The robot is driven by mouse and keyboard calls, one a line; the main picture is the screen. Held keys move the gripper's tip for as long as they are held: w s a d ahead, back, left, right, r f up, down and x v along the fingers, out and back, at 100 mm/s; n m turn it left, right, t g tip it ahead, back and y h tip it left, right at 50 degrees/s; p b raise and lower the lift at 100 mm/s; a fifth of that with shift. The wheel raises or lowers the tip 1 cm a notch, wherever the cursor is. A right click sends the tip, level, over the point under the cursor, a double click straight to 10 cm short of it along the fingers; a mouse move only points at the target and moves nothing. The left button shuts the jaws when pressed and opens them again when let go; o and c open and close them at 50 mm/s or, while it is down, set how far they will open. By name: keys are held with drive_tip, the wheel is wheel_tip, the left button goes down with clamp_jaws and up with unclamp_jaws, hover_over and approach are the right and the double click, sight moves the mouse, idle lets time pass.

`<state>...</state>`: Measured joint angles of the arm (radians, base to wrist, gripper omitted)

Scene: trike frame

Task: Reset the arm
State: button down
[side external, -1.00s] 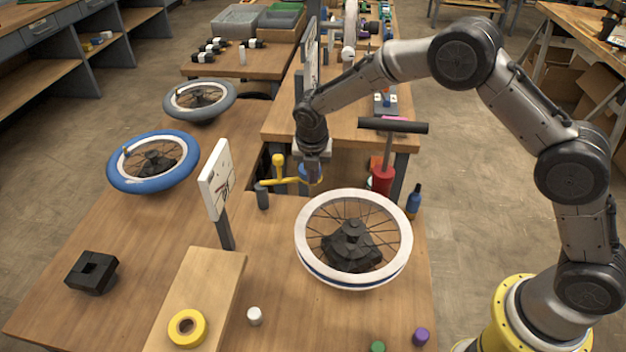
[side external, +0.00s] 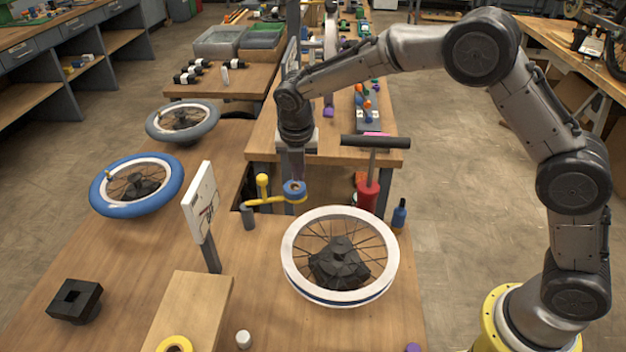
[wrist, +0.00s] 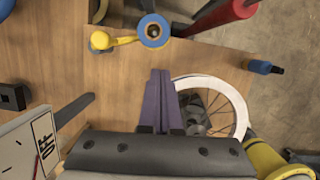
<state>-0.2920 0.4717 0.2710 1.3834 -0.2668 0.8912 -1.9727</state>
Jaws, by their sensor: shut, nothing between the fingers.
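My gripper (side external: 297,176) points down above the far edge of the front table in the side external view. Its two fingers (wrist: 158,82) are pressed together with nothing between them in the wrist view. Just below it in the side view is a blue ring (side external: 294,187) at the end of a yellow arm (side external: 264,201). In the wrist view this ring (wrist: 153,31) lies ahead of the fingertips and apart from them. The task names no other object.
A white-rimmed wheel (side external: 297,284) lies on the front table near my gripper. A sign panel (side external: 201,202) stands to its left. A red pump (side external: 368,196) and a blue bottle (side external: 399,215) stand to the right. Blue-tyred (side external: 112,206) and grey-tyred (side external: 160,133) wheels are farther left.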

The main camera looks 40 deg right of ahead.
wheel_tip(320, 180, up, 8)
drive_tip(key=d+t, duration=0.1)
drive_tip(key=d, duration=0.2)
drive_tip(key=s+d+r+m+t, duration=0.1)
drive_tip(key=s+d+r+m, duration=0.25)
drive_tip(key=s+r, duration=0.3)
drive_tip(key=s+d+r+m+t, duration=0.2)
drive_tip(key=s+d+r+m, duration=0.15)
drive_tip(key=s+r, duration=0.35)
drive_tip(key=s+d+m+y, duration=0.1)
drive_tip(key=s+d+m, duration=0.1)
drive_tip(key=s+m, duration=0.8)
drive_tip(key=s+a+f+m, duration=0.1)
drive_tip(key=s+f+m, duration=0.7)
drive_tip(key=s+m, duration=0.2)
drive_tip(key=shift+s+a+m+g+y, duration=0.15)
drive_tip(key=shift+s+m+g+y, duration=0.2)
drive_tip(key=shift+s, duration=0.4)
